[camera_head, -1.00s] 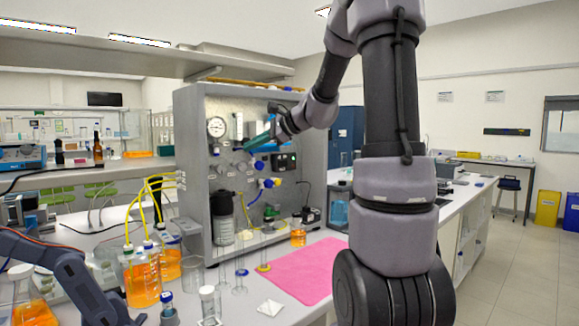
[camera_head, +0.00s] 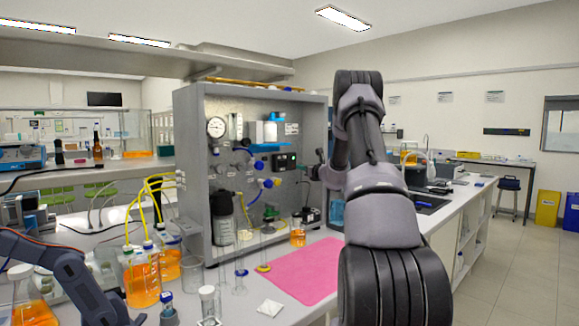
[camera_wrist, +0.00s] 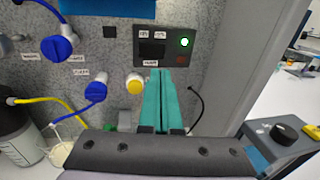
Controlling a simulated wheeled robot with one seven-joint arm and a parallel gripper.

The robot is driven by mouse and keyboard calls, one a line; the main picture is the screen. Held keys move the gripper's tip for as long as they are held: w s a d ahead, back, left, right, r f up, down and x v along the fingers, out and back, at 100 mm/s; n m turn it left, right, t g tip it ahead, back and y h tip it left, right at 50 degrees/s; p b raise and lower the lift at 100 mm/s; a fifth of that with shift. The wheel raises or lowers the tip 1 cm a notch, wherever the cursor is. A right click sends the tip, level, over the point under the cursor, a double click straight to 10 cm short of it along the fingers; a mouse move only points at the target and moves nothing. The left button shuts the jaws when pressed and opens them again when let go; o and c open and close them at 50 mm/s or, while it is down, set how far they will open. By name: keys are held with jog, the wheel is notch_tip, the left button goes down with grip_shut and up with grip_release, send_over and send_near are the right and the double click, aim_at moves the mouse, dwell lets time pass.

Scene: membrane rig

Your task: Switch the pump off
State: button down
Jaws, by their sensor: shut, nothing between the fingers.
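The pump control panel (camera_wrist: 165,46) is a dark box on the rig's grey speckled back plate, in the upper middle of the wrist view. It carries a lit green button (camera_wrist: 184,42), a dull red button (camera_wrist: 181,60) below it, and a dark rocker or window (camera_wrist: 152,49) at left above a small label. My gripper (camera_wrist: 160,72) has teal fingers, shut together and empty. In the picture its tips lie just below the panel, left of the red button; I cannot tell the gap in depth. In the head view the panel (camera_head: 284,161) shows left of my arm; the fingers are not clearly visible there.
Blue valve handles (camera_wrist: 95,91) and a yellow knob (camera_wrist: 134,84) sit left of my fingers. The rig's side wall (camera_wrist: 240,60) stands close on the right. A black-knobbed device (camera_wrist: 285,135) is at lower right. A pink mat (camera_head: 292,272) lies on the bench.

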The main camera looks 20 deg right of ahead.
aim_at(286, 163)
jog(key=w, duration=0.3)
jog(key=w+a, duration=0.1)
jog(key=w, duration=0.5)
jog(key=shift+w+a, duration=0.2)
jog(key=shift+w, duration=0.2)
jog(key=shift+d, duration=0.1)
